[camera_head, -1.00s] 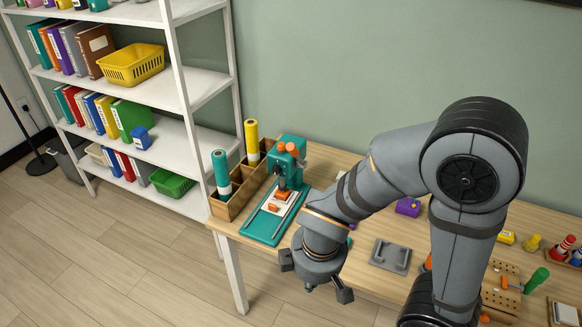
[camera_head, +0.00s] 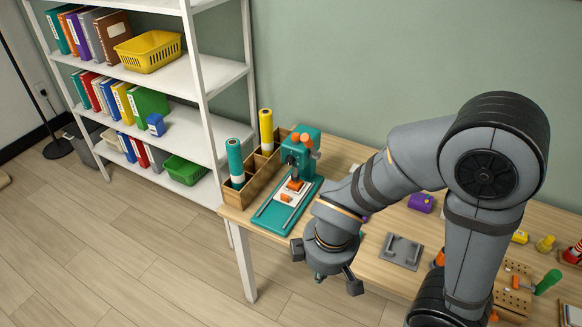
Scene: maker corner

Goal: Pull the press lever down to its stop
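The teal press (camera_head: 302,160) stands upright at the table's left end, against the wooden rack. Orange knobs (camera_head: 306,140) show at its top; the lever they seem to belong to is too small to make out, so its angle is unclear. An orange block (camera_head: 296,185) sits under the press head on the white plate of the teal base (camera_head: 275,217). My gripper (camera_head: 326,272) points down with its fingers spread, empty, in front of and to the right of the press base, near the table's front edge. It is apart from the press head and knobs.
A wooden rack (camera_head: 247,193) with a teal roll (camera_head: 235,162) and a yellow roll (camera_head: 266,130) stands left of the press. A grey bracket (camera_head: 402,250) and a purple block (camera_head: 421,202) lie on the table right of my gripper. A white shelf (camera_head: 180,87) stands at left.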

